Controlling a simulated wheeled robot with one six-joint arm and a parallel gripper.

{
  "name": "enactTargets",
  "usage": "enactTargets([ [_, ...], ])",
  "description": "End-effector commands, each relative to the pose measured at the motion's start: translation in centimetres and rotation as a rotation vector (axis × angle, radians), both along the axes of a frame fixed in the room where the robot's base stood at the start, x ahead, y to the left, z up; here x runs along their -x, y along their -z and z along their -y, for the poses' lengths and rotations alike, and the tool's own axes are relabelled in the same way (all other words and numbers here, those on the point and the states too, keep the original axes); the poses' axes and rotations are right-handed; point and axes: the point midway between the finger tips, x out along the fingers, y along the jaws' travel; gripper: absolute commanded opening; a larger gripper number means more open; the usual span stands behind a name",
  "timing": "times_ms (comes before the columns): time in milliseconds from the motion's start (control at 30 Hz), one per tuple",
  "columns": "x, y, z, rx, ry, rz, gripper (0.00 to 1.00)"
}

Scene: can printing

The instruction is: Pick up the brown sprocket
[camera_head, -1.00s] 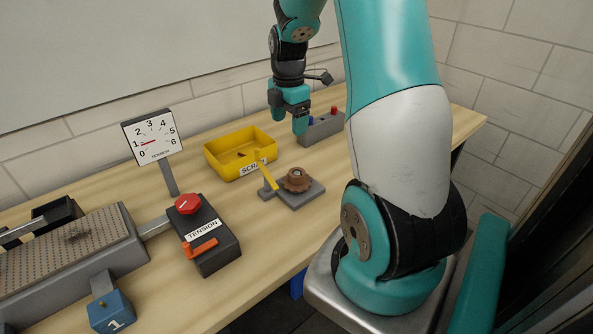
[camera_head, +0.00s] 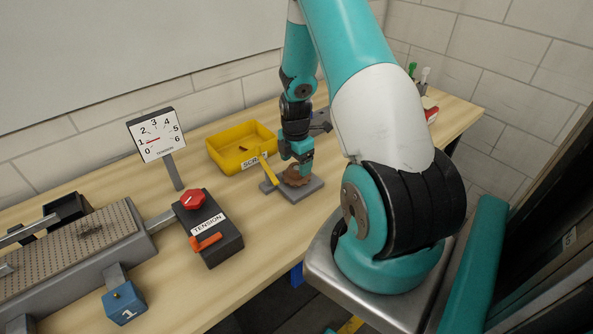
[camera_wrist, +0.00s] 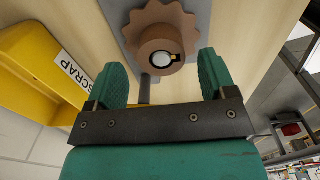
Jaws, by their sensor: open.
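The brown sprocket (camera_wrist: 150,32) is a toothed disc with a raised hub, sitting on a small grey base plate (camera_wrist: 202,12). In the head view the sprocket (camera_head: 293,180) is partly hidden by my gripper (camera_head: 297,161), which points down right over it. In the wrist view my gripper (camera_wrist: 160,80) is open, its two green fingers apart and empty between. The sprocket's hub shows ahead of the fingertips, roughly centred between them. I cannot tell whether the fingers have reached the hub's height.
A yellow lever (camera_head: 268,170) stands beside the base plate. The yellow scrap bin (camera_head: 222,158) is close behind to the left. A tension box with red knob (camera_head: 194,199) and a dial gauge (camera_head: 157,135) stand further left.

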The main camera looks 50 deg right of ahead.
Motion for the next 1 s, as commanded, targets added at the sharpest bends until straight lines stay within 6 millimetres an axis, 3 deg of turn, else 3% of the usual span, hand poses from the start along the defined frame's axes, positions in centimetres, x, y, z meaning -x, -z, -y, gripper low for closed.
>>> enactTargets([
  [200, 0.3, 2.4, 0.1, -0.001, 0.000, -0.001, 0.77],
  [500, 0.3, 3.0, 0.2, 0.000, 0.000, 0.000, 0.77],
  [733, 0.3, 3.0, 0.2, 0.000, 0.000, 0.000, 0.24],
  [767, 0.3, 3.0, 0.2, 0.000, 0.000, 0.000, 0.21],
  [1000, 0.2, 2.9, 0.2, 0.000, 0.000, 0.001, 0.21],
])
